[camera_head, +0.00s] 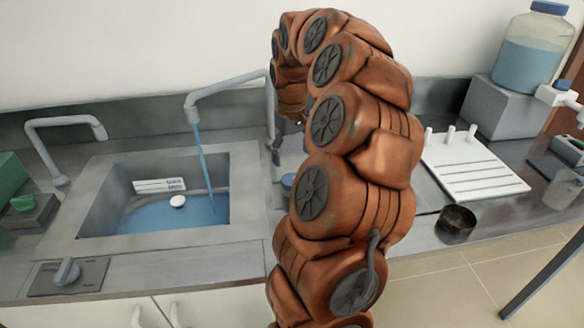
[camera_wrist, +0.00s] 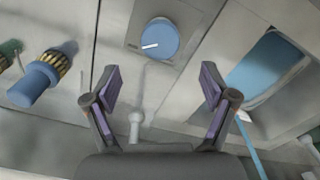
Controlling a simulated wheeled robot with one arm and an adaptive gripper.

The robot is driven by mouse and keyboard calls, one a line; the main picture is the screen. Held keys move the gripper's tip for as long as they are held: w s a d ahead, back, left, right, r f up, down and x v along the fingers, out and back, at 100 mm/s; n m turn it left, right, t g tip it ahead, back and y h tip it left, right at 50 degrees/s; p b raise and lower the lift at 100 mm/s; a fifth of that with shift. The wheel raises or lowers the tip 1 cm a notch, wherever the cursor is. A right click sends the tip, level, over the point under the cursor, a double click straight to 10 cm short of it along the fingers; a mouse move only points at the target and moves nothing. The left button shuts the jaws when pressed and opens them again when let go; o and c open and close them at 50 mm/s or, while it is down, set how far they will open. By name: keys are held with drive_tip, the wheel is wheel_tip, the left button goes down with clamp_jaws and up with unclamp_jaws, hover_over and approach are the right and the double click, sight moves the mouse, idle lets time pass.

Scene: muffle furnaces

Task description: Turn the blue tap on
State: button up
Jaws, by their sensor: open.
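A round blue tap knob (camera_wrist: 160,39) with a white pointer line sits on a grey panel at the top middle of the wrist view. In the head view a small blue round part (camera_head: 288,181), which looks like the same knob, shows beside my arm and is partly hidden by it. My gripper (camera_wrist: 158,78) is open and empty in the wrist view. The knob lies ahead of the gap between its fingers, apart from both. In the head view my arm hides most of the gripper.
A grey spout (camera_head: 228,84) runs water into the sink (camera_head: 100,222). Another spout (camera_head: 62,123) and a grey knob (camera_head: 67,271) are at left. A blue fitting with a brass collar (camera_wrist: 37,82) is left of my gripper.

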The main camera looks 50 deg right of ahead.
drive_tip(key=shift+r, duration=2.05)
drive_tip(key=s+a+r+n+p, duration=0.1)
drive_tip(key=s+a+n, duration=0.1)
drive_tip(key=a, duration=0.9)
drive_tip(key=s+a+r+n+p, duration=0.1)
drive_tip(key=s+a, duration=0.1)
drive_tip(key=a, duration=0.9)
drive_tip(key=s+a+f+g+p, duration=0.1)
drive_tip(key=s+a+f, duration=0.2)
drive_tip(key=s+a, duration=0.2)
drive_tip(key=s+a+f+p, duration=0.1)
drive_tip(key=s+a+f, duration=0.2)
drive_tip(key=s+a, duration=0.3)
drive_tip(key=s, duration=0.5)
drive_tip(key=shift+s+g, duration=0.3)
drive_tip(key=shift+g, duration=0.1)
drive_tip(key=shift+a, duration=0.1)
